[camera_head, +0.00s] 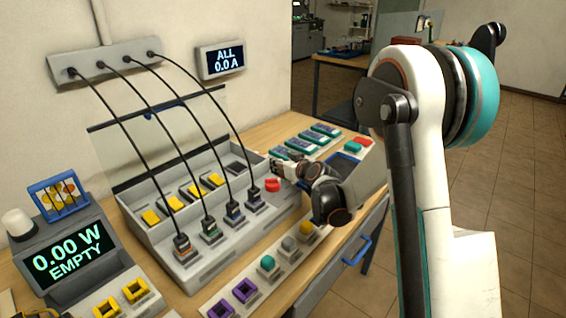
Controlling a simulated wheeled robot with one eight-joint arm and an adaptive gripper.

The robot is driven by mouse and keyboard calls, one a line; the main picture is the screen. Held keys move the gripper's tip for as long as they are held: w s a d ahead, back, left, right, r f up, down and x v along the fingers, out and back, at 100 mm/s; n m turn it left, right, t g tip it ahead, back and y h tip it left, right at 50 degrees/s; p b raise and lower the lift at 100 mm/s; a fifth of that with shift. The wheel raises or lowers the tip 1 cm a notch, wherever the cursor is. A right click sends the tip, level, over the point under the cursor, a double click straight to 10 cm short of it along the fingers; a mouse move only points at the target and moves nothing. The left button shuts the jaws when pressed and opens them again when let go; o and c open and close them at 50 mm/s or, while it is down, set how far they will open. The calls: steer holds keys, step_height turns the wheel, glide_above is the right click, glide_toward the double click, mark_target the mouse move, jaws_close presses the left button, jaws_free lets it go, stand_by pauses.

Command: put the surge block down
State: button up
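I cannot single out the surge block for certain in this view. My gripper (284,169) is at the right end of the grey bench unit (205,278), just above a red knob (272,185). It points left, and its fingers are small and partly covered by the wrist. I cannot tell whether they are open or shut, or whether they hold anything. Several teal blocks with dark labels (325,130) lie in a row on the table behind my gripper. The nearest ones are partly hidden by it.
Black cables (137,139) run from a wall strip (102,62) into plugs on the unit. A clear panel (150,140) stands behind it. A front strip (232,300) holds purple sockets and coloured knobs.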

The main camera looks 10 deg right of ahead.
steer(key=s+a+r+g+p, duration=0.15)
steer(key=s+r, duration=0.45)
steer(key=s, duration=0.7)
steer(key=s+r+g+p, duration=0.15)
steer(key=s+r, duration=0.45)
steer(key=s, duration=0.6)
steer(key=s+d+m+g+h, duration=0.2)
steer(key=s+g+h, duration=0.1)
steer(key=s, duration=1.6)
steer(key=shift+s+r+m+g, duration=0.2)
steer(key=shift+m+g, duration=0.1)
steer(key=shift+m, duration=0.1)
steer(key=shift+o, duration=0.5)
steer(key=shift+w+r, duration=0.1)
